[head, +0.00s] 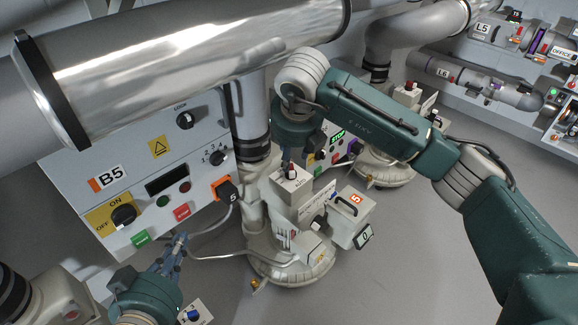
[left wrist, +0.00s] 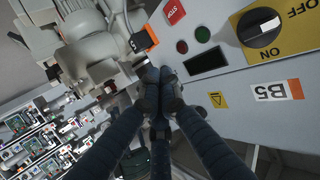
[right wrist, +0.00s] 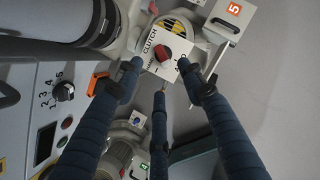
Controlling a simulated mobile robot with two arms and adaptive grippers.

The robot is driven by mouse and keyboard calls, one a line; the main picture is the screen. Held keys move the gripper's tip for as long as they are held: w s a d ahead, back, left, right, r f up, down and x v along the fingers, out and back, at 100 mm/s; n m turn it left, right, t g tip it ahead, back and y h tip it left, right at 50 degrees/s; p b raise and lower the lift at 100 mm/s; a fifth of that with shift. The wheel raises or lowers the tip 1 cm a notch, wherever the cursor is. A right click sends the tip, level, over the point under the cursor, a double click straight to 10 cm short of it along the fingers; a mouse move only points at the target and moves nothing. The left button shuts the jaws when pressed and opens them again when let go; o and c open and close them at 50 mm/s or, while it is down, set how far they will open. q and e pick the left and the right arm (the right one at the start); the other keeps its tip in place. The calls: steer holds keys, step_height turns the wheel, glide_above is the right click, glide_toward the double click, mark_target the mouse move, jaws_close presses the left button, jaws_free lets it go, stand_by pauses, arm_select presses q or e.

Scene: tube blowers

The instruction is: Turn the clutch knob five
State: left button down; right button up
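The clutch knob (right wrist: 164,54) is a dark knob with a red part, on a white plate marked CLUTCH in the right wrist view. In the head view the knob (head: 291,173) sits on top of a pale box beside a case with an orange 5 label. My right gripper (right wrist: 158,72) is open, with its fingertips spread on the near side of the knob; whether any touch it I cannot tell. In the head view it (head: 288,157) points down above the knob, mostly hidden by its arm. My left gripper (left wrist: 159,82) has its fingers together and looks empty, also seen in the head view (head: 180,241).
The B5 panel (head: 105,172) with a rotary switch, buttons and a display stands left, close to my left gripper. A big shiny pipe (head: 190,45) crosses above. The labelled 5 case (head: 352,214) stands right of the clutch box. Grey floor (head: 430,240) is free at right.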

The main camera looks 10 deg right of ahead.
mark_target(291, 172)
steer(key=b+x, duration=0.1)
steer(key=x, duration=0.6)
steer(key=shift+f, duration=0.25)
arm_select(q)
step_height(291, 172, up, 10)
steer(key=w+d+t+h, duration=0.1)
steer(key=w+t, duration=0.1)
steer(key=t, duration=0.3)
steer(key=shift+d+h+b, duration=0.3)
steer(key=shift+d, duration=0.1)
arm_select(e)
steer(key=shift+w+f, duration=0.2)
steer(key=shift+f, duration=0.05)
jaws_close()
